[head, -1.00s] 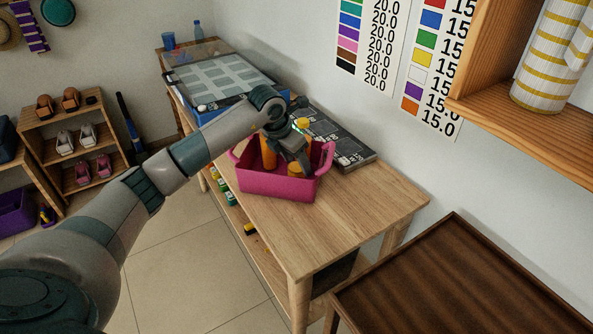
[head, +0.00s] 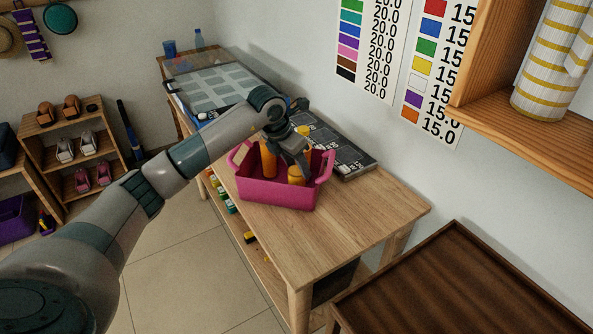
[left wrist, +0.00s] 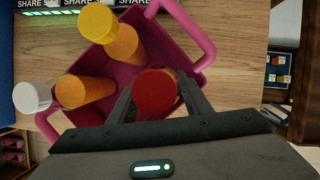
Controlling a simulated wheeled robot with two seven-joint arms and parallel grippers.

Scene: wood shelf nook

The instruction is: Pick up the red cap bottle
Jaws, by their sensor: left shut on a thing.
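In the left wrist view the red-capped bottle (left wrist: 155,93) is between the two fingers of my left gripper (left wrist: 156,98), which is shut on it. Its round red cap faces the camera, and its body is mostly hidden below the cap. In the head view my left gripper (head: 297,161) reaches down into a pink basket (head: 277,193) on the wooden table; the red cap cannot be made out there. The basket also shows in the left wrist view (left wrist: 180,50). A yellow-capped bottle (left wrist: 122,42) and a white-capped bottle (left wrist: 85,91) lean inside it. My right gripper is not in view.
The wooden table (head: 345,215) is clear in front of the basket. A dark flat case (head: 342,149) lies behind it by the wall. A blue tray (head: 215,100) is at the table's far end. A dark brown table (head: 470,280) stands at the right, below a wall shelf (head: 500,105).

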